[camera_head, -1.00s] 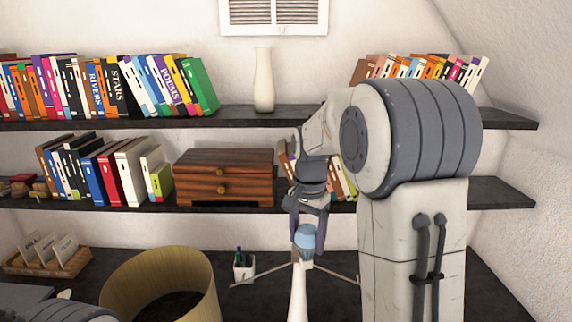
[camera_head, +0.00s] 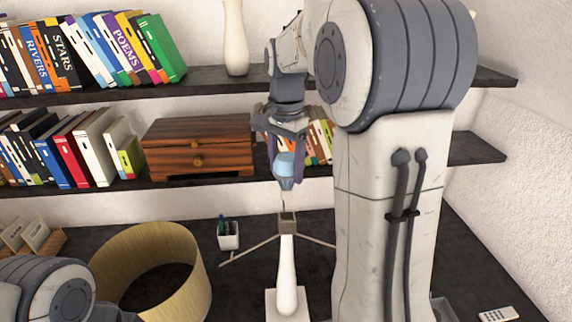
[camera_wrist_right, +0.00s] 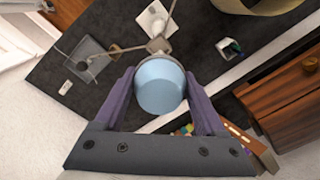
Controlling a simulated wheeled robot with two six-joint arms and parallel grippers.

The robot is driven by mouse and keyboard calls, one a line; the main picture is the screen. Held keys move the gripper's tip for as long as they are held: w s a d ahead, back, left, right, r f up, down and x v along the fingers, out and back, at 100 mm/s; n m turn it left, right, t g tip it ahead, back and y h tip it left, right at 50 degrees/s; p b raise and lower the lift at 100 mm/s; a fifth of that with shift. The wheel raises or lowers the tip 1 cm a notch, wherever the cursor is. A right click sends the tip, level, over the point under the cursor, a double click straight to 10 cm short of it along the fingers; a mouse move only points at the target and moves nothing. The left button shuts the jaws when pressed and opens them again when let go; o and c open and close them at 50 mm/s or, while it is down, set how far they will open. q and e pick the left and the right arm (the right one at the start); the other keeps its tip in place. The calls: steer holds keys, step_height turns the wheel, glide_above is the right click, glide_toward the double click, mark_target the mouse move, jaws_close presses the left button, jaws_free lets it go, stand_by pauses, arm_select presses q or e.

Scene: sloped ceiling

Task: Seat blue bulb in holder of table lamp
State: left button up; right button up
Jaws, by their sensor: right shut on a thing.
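My right gripper (camera_head: 287,172) is shut on the blue bulb (camera_head: 285,164), which points downward between its fingers. In the right wrist view the bulb (camera_wrist_right: 160,86) sits between the purple fingers of the right gripper (camera_wrist_right: 160,92). The table lamp (camera_head: 287,275) has a white stem and base, with its holder (camera_head: 288,222) at the top and thin arms spreading from it. The bulb is above the holder with a visible gap. In the right wrist view the holder (camera_wrist_right: 158,45) shows just beyond the bulb, which partly covers it. My left gripper is out of view.
The round lampshade (camera_head: 150,270) stands on the dark tabletop left of the lamp. A pen cup (camera_head: 228,236) is behind it. Shelves with books and a wooden drawer box (camera_head: 198,148) are behind. A white remote (camera_head: 498,314) lies at the right.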

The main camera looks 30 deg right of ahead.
mark_target(287, 196)
steer(key=shift+f+b, duration=2.9)
steer(key=shift+f, duration=1.45)
steer(key=shift+f, duration=0.1)
steer(key=o, duration=1.3)
